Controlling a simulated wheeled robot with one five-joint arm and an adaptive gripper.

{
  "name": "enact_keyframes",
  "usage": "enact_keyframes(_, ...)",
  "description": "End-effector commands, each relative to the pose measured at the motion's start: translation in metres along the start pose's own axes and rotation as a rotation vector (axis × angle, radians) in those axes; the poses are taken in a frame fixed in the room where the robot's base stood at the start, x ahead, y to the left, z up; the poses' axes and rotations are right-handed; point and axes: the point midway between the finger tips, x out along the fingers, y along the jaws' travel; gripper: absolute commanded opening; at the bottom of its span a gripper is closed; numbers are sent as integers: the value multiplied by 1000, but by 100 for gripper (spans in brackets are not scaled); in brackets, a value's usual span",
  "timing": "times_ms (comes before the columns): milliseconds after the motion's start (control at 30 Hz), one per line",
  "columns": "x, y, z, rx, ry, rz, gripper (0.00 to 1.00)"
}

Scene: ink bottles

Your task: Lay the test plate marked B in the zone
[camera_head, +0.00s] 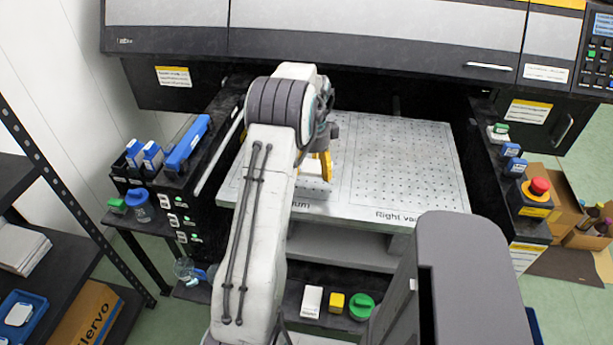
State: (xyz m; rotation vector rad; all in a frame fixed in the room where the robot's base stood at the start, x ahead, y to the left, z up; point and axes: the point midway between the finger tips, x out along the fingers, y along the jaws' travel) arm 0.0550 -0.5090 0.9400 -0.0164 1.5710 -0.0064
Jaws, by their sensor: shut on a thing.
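My gripper (322,168) has yellow fingers and is low over the left half of the perforated printer bed (405,160). It is shut on a small white plate (314,187), most of which my arm and fingers hide. No letter B can be read on it. I cannot tell whether the plate touches the bed. The bed's front edge carries zone labels: one reads "Right va…", and the left one is mostly covered by my arm. The right zone of the bed is bare.
Blue-and-white ink bottles (153,156) stand on the left housing. A red emergency button (539,187) is at the right. The printer's hood (370,35) hangs over the bed's back. A white box (311,301), yellow block (336,302) and green cap (361,307) lie on the shelf below.

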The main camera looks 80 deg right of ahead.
Motion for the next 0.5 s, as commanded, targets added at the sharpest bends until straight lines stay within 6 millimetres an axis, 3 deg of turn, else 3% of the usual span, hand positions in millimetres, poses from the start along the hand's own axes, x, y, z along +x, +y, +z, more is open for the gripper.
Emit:
enact_keyframes(333,13,-7,16,0,0,1,40)
enact_keyframes(500,32,-6,16,0,0,2,40)
